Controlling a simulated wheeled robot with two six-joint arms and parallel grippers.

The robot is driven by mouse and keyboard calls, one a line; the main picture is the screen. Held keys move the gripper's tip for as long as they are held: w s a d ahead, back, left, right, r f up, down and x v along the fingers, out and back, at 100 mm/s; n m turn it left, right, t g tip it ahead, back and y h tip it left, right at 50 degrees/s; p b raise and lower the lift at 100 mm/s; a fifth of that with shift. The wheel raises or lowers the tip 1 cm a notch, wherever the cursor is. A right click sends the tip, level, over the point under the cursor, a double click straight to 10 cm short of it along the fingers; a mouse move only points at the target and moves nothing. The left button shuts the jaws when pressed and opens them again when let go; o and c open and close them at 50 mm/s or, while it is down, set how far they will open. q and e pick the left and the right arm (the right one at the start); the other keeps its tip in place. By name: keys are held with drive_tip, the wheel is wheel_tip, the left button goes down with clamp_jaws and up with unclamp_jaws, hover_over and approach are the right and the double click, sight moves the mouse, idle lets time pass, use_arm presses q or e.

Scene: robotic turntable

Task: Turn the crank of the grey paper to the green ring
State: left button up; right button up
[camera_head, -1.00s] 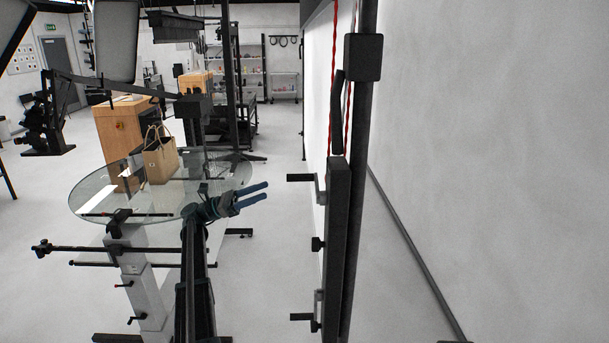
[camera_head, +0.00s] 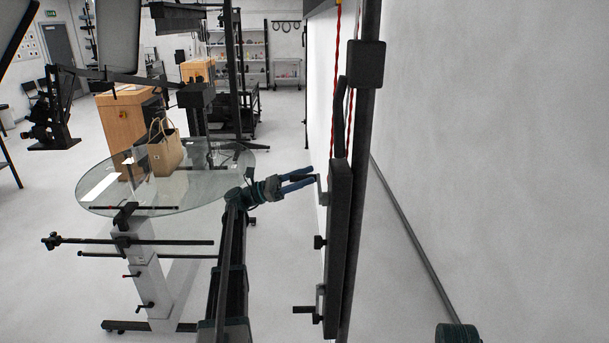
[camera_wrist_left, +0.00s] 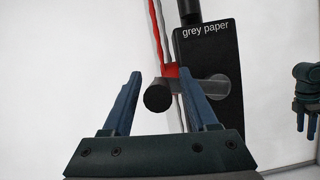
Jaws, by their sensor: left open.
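The grey paper crank has a dark round handle (camera_wrist_left: 157,98) and a grey arm (camera_wrist_left: 212,87) on a black box (camera_wrist_left: 222,55) labelled "grey paper" in the left wrist view. The crank's arm also shows in the head view (camera_head: 322,190), on the dark upright at the wall. My left gripper (camera_head: 312,177) is open, its blue fingers reaching the crank. In the left wrist view the handle lies between the open fingertips (camera_wrist_left: 160,75), and the fingers are not shut on it. My right gripper (camera_wrist_left: 306,128) hangs at the right edge with fingers apart. No green ring is visible.
A lower crank (camera_head: 308,310) and a black knob (camera_head: 319,242) sit on the same upright. Red cords (camera_head: 350,110) hang above it. A glass turntable (camera_head: 215,185) with a tan bag (camera_head: 165,155) stands left.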

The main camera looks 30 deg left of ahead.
use_arm(q)
clamp_jaws()
idle(0.3)
idle(1.2)
